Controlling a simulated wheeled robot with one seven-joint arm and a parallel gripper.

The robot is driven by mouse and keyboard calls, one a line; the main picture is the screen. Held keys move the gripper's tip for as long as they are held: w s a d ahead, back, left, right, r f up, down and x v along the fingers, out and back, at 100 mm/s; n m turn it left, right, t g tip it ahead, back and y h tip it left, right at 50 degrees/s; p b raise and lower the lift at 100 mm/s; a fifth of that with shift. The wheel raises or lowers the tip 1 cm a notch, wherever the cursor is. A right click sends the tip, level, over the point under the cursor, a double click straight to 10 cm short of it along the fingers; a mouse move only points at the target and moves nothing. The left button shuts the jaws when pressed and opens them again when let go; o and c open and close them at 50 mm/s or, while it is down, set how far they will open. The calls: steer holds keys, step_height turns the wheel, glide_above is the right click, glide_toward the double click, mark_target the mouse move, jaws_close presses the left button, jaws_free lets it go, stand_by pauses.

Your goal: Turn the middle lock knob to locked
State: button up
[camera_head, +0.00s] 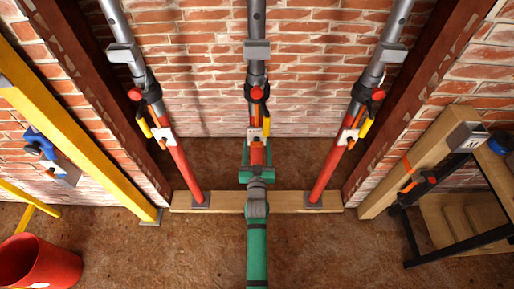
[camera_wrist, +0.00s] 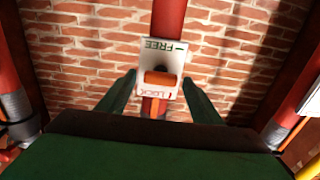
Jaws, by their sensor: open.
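The middle prop (camera_head: 257,70) is a grey tube above a red lower tube, standing upright in front of the brick wall. Its white lock plate (camera_wrist: 165,57) carries the words FREE and LOCK, with FREE uppermost in the wrist view. The orange knob (camera_wrist: 160,78) sits on that plate, its bar lying roughly crosswise between the two words. My green gripper (camera_head: 257,158) is at the middle prop in the head view and partly covers its lower part. In the wrist view my gripper (camera_wrist: 160,90) is open, one finger on each side of the knob, with gaps visible.
Similar props slant at left (camera_head: 180,160) and right (camera_head: 337,155), each with its own plate. A wooden sill (camera_head: 228,201) runs beneath them. A yellow beam (camera_head: 75,135) and red bucket (camera_head: 38,262) stand left; a black-framed bench (camera_head: 410,235) stands right.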

steer(key=c, duration=1.1)
steer(key=shift+o, duration=0.2)
steer(key=shift+n, duration=0.3)
steer(key=n, duration=0.8)
steer(key=shift+a, duration=0.15)
steer(key=n, duration=0.4)
steer(key=shift+f+n, duration=0.15)
steer(key=shift+n, duration=0.15)
steer(key=n, duration=0.4)
steer(key=shift+a+f+n, duration=0.1)
steer(key=shift+n, duration=0.2)
